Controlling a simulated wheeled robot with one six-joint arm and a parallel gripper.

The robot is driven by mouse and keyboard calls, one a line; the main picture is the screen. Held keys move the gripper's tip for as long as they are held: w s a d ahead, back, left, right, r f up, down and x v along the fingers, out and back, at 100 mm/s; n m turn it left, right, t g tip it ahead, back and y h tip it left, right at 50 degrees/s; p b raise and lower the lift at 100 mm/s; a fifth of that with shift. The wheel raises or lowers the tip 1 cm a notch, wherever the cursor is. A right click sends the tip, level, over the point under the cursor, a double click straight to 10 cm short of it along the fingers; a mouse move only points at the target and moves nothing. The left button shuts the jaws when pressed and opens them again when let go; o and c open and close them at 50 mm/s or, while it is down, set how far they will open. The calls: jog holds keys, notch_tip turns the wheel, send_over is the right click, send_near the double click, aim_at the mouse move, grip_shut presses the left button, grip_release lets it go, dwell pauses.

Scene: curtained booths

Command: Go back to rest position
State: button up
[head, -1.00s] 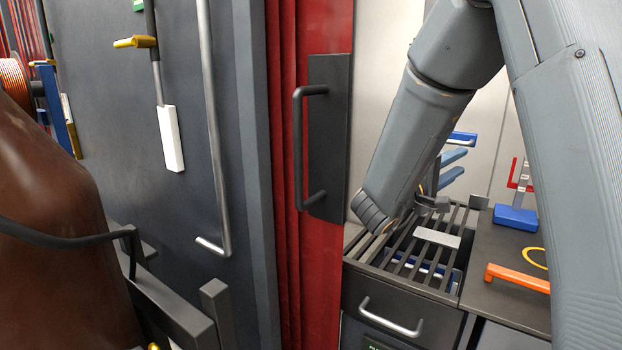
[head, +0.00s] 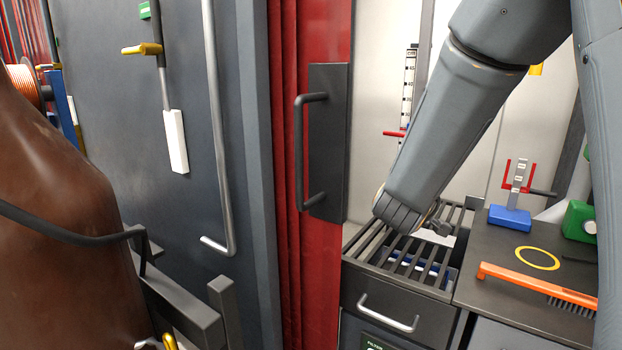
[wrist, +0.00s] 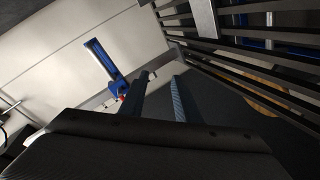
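My arm reaches in from the upper right in the head view, its wrist (head: 405,208) low over the slatted rack (head: 372,245). My gripper is mostly hidden behind the wrist there. In the wrist view my gripper (wrist: 163,78) shows two bluish fingers apart, with nothing between them. The slats (wrist: 245,40) run across the upper right of that view, beside the fingers. A pale plate lies on the slats, partly hidden by the wrist in the head view.
The dark worktop right of the rack holds a blue-based stand (head: 510,217), a yellow ring (head: 538,258), an orange brush (head: 535,285) and a green object (head: 578,222). A red curtain (head: 285,150) and black handle plate (head: 328,140) stand left. Brown rounded form (head: 60,220) is at far left.

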jog(key=s+a+f+g+y, duration=0.1)
jog(key=s+a+f+y, duration=0.1)
jog(key=s, duration=0.1)
jog(key=s+a+f+m+g+y+p, duration=0.1)
jog(key=s+a+f+g+y, duration=0.1)
jog(key=s+a+f, duration=0.1)
jog(key=s+a+f+m+g+y, duration=0.1)
jog(key=s+a+f+g+y, duration=0.1)
jog(key=s, duration=0.3)
jog(key=shift+s+a+f, duration=0.2)
jog(key=shift+a+f, duration=0.05)
jog(key=shift+f, duration=0.45)
jog(key=s+f+m+g+p, duration=0.1)
jog(key=s+g, duration=0.3)
jog(key=s, duration=0.6)
jog(key=s+d+f+m+g, duration=0.1)
jog(key=s+g, duration=0.3)
jog(key=s, duration=0.7)
jog(key=shift+d+f+m+p, duration=0.35)
jog(key=shift+f+m, duration=0.3)
jog(key=shift+m, duration=0.25)
